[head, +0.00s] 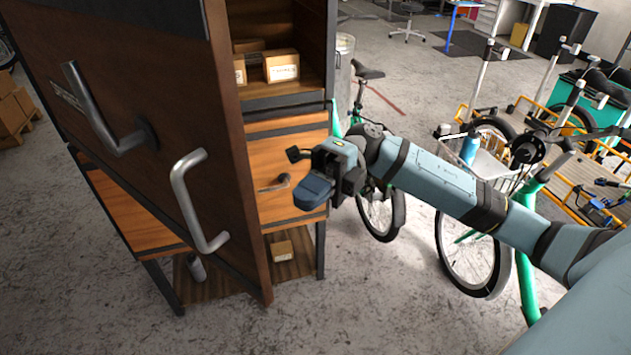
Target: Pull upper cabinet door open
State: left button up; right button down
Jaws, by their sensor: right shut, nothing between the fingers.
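The upper cabinet door (225,130) is a tall dark wooden panel that stands swung out towards me on the left. It bears a grey lever handle (100,115) and a pale metal pull handle (185,200). Behind it the upper part of the wooden cabinet (318,45) is open, showing cardboard boxes (281,66) on a shelf. My right gripper (300,172) is to the right of the door, in front of the cabinet's right side. It is shut, empty and apart from both door handles. My left gripper is not in view.
An orange wooden front with a small handle (274,183) lies below the open part. A lower shelf holds a box (281,250). A green bicycle (470,250) stands right of the cabinet, under my right arm. Concrete floor (360,310) is clear at the front.

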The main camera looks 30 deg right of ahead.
jog(key=p+x, duration=0.2)
jog(key=x, duration=0.6)
jog(key=shift+a, duration=0.35)
jog(key=shift+s+f, duration=0.1)
jog(key=shift+s, duration=0.05)
